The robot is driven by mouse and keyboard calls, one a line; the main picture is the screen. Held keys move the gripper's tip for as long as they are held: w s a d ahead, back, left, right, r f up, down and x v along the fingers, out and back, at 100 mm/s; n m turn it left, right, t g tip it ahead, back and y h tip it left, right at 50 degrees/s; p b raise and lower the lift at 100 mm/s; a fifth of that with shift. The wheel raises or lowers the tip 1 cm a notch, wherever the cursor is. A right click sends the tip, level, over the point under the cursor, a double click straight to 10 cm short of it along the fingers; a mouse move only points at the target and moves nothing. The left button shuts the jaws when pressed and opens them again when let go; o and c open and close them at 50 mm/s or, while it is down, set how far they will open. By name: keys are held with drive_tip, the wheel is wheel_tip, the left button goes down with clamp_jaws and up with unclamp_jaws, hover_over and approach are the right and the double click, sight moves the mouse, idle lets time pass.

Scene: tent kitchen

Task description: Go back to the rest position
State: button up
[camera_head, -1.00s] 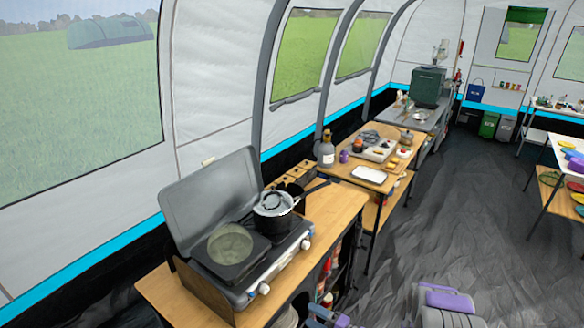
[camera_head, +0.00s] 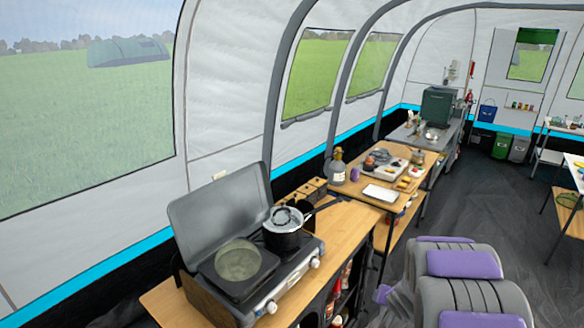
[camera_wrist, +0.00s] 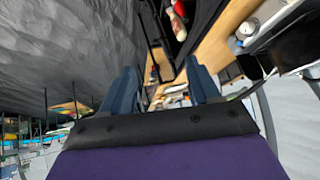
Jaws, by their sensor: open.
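My gripper (camera_wrist: 163,85) shows in the wrist view with its two blue-grey fingers apart. Nothing is between them, so it is open and empty. The wrist view is tilted, with the dark floor at the left and the wooden tables at the upper right. In the head view my arm's grey and purple links are at the lower right, beside the stove table (camera_head: 345,218). The gripper's fingers cannot be made out clearly there.
A camping stove (camera_head: 255,280) with its lid up holds a dark pot with a lid (camera_head: 284,232) and a round greenish pan (camera_head: 237,261). A second table (camera_head: 412,169) with a white tray (camera_head: 380,193) stands behind. The dark floor (camera_head: 510,215) at the right is clear.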

drive_tip(key=s+a+r+g+h+b, duration=0.1)
drive_tip(key=s+r+g, duration=0.1)
drive_tip(key=s+r, duration=0.45)
drive_tip(key=s+r+g+h, duration=0.2)
drive_tip(key=s+r, duration=0.2)
drive_tip(key=s, duration=0.5)
drive_tip(key=s+a+r+n+g+y, duration=0.1)
drive_tip(key=s+a, duration=0.3)
drive_tip(key=s, duration=0.5)
drive_tip(key=s+a+r+n+g+y+b, duration=0.1)
drive_tip(key=s+a, duration=0.3)
drive_tip(key=s, duration=0.5)
drive_tip(key=s+a+r+n+g+y+b, duration=0.1)
drive_tip(key=s+a+r+n+g, duration=0.1)
drive_tip(key=s+a, duration=0.3)
drive_tip(key=s+g, duration=0.1)
drive_tip(key=s, duration=0.3)
drive_tip(key=shift+s+n+y, duration=0.3)
drive_tip(key=shift+s+y, duration=0.1)
drive_tip(key=shift+a, duration=0.1)
